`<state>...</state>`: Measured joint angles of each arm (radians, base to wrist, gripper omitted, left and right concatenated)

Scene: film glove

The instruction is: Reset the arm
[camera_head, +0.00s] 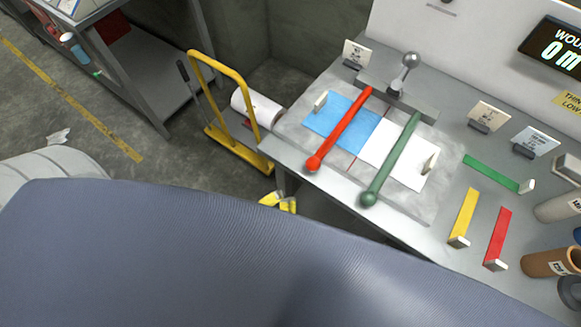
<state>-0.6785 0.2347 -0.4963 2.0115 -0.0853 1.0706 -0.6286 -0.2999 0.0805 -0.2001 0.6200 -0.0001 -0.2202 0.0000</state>
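The task names an arm, and I see two lever-like bars on a grey plate (434,204) at the front left of the bench. The red bar (340,131) with a round red end lies slanted across a blue sheet (324,115). The green bar (391,160) lies roughly parallel to it over a white sheet (411,174). A large blue-grey surface fills the bottom, very close to the camera, and may be part of me. Two small yellow pieces above its edge may be my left gripper (278,202); their opening is unclear. I see no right gripper.
A metal knob lever (405,72) stands behind the bars. Green (492,173), yellow (463,217) and red (498,236) strips lie to the right, beside several containers. A yellow cart (236,144) with a white roll stands left of the bench.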

